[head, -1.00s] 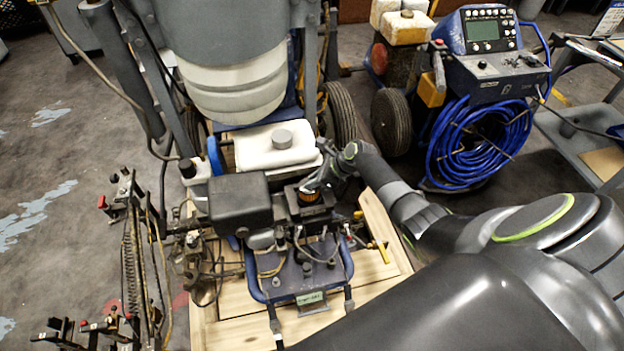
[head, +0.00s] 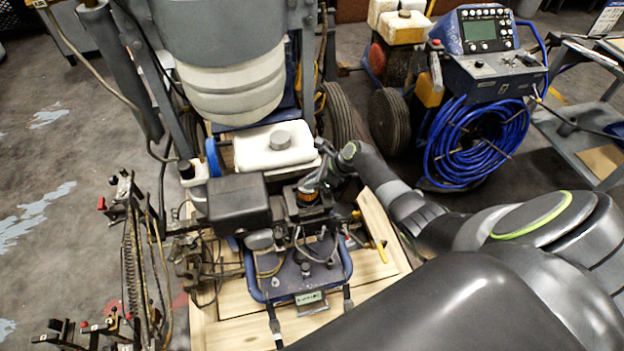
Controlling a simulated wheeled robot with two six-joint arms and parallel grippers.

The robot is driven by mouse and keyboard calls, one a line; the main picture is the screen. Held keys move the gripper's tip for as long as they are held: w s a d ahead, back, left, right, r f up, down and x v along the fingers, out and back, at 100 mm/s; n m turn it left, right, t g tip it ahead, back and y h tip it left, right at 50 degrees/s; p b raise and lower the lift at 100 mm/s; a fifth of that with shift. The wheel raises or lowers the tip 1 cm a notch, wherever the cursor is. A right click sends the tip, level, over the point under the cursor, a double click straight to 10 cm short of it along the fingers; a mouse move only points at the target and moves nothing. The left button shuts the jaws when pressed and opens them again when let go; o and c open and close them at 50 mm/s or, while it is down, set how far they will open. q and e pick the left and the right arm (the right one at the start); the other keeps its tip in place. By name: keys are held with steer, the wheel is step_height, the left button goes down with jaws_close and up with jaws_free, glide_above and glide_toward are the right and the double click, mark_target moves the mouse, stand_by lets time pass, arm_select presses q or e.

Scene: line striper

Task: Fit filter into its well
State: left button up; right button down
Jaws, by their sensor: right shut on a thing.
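The filter (head: 306,198) is a small orange and dark cylinder at the top of the dark engine block (head: 313,216), in the middle of the head view. My right gripper (head: 309,189) reaches in from the right and is shut on the filter from above. The filter is at the block's top; its well is hidden beneath it, and I cannot tell how deep the filter sits. My left gripper is not in view.
A black box-shaped cover (head: 238,203) stands close left of the filter. A white tank (head: 276,147) with a grey cap is just behind. Hoses and a blue-framed plate (head: 300,274) lie in front. A coiled blue hose (head: 480,142) hangs at the right.

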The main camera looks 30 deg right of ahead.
arm_select(q)
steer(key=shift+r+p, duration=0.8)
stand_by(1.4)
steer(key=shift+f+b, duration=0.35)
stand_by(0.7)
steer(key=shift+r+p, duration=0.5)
steer(key=shift+p, duration=0.05)
stand_by(1.6)
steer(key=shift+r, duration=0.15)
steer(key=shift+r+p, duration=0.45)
steer(key=shift+p, duration=0.15)
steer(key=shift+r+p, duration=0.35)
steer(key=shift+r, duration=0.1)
stand_by(1.4)
